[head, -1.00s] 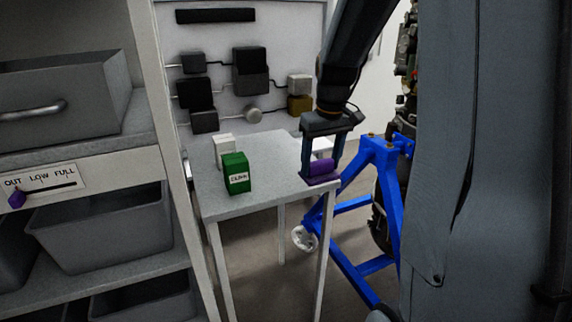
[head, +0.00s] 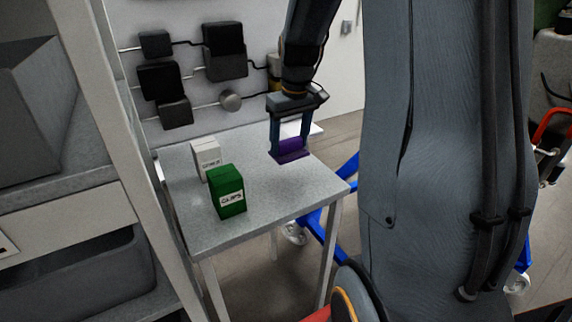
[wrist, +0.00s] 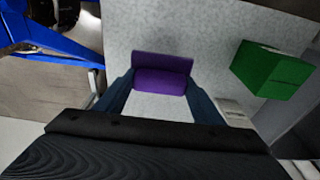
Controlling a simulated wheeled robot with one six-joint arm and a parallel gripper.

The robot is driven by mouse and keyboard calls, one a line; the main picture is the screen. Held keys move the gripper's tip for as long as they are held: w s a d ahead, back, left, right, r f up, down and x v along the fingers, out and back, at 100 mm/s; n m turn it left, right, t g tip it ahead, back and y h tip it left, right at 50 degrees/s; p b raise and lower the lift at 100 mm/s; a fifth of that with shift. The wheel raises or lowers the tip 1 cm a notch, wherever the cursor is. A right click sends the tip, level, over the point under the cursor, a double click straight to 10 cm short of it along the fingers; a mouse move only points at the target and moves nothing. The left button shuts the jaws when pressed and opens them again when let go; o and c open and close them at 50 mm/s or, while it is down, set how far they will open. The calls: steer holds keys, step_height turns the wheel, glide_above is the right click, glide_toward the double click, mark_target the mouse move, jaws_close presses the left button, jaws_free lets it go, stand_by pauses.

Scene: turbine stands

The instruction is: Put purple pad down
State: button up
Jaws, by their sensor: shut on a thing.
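The purple pad (head: 291,149) is at the far right part of the small grey table (head: 272,203). It has a flat base and a raised block. My gripper (head: 290,150) points down over it and is shut on the raised block. In the wrist view the pad (wrist: 162,74) sits between the two finger ends (wrist: 160,86), with the grey tabletop behind it. The pad looks at or very near the tabletop; I cannot tell if its whole base touches.
A green box labelled CLIPS (head: 227,192) and a white box (head: 206,158) stand on the table left of the pad. Shelves with grey bins (head: 85,277) are at the left. A blue stand (head: 345,178) is beyond the table's right side. The table's front right is clear.

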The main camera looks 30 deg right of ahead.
mark_target(292, 143)
steer(key=shift+f+p, duration=1)
steer(key=shift+f, duration=2.75)
steer(key=shift+f, duration=0.15)
steer(key=o, duration=1.2)
steer(key=r+b, duration=0.1)
steer(key=r, duration=0.2)
steer(key=s+r+b, duration=0.1)
steer(key=r, duration=0.3)
steer(key=r+b, duration=0.1)
steer(key=r, duration=0.2)
steer(key=shift+s+r, duration=0.3)
steer(key=shift+r, duration=0.1)
steer(key=shift+s+r+b, duration=0.15)
steer(key=shift+r+b, duration=0.15)
steer(key=shift+r, duration=0.4)
steer(key=shift+s, duration=0.1)
